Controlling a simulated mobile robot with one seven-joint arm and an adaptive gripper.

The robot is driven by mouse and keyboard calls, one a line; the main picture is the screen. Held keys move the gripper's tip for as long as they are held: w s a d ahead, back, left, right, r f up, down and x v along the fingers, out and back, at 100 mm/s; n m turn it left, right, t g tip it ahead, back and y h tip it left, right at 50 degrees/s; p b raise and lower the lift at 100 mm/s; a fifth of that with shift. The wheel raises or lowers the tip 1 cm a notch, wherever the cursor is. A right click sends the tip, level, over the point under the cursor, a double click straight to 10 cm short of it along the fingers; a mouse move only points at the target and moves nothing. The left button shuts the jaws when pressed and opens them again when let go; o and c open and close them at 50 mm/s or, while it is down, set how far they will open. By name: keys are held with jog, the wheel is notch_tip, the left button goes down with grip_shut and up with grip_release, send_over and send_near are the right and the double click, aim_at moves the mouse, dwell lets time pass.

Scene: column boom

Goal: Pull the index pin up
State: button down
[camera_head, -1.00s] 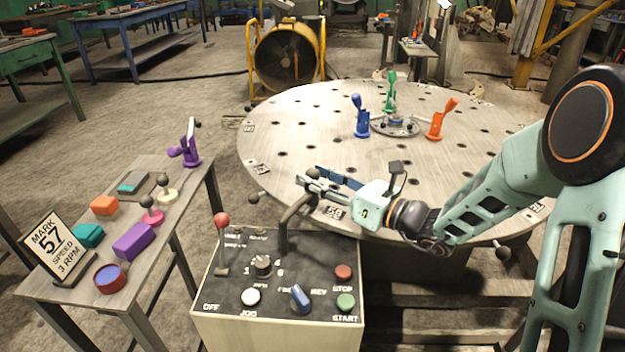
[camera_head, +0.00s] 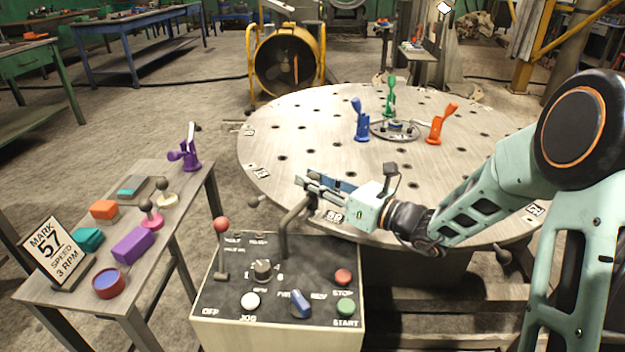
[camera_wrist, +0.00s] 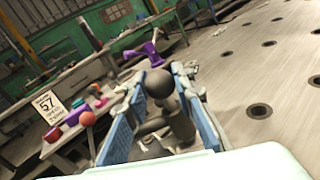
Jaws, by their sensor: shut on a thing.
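My gripper (camera_head: 306,188) is over the near edge of the round turntable, just above the end of a dark bent bracket (camera_head: 285,235). In the wrist view, a dark ball knob (camera_wrist: 158,84), which looks like the index pin's top, sits between the blue-padded fingers of my gripper (camera_wrist: 162,90). A grey cylinder (camera_wrist: 182,126) shows below the knob. The fingers are shut on the pin. I cannot tell how far the pin stands up.
The turntable (camera_head: 300,135) carries blue (camera_head: 361,122), green (camera_head: 390,97) and orange (camera_head: 435,125) clamps. A control console (camera_head: 275,325) with a red-knobbed lever (camera_head: 221,224) stands in front. A side table at left holds blocks, knobs and a sign (camera_head: 55,250).

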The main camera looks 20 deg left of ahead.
aim_at(313, 173)
notch_tip(313, 173, up, 4)
jog(key=p, duration=0.3)
jog(key=shift+f, duration=0.2)
jog(key=c, duration=1.6)
grip_release()
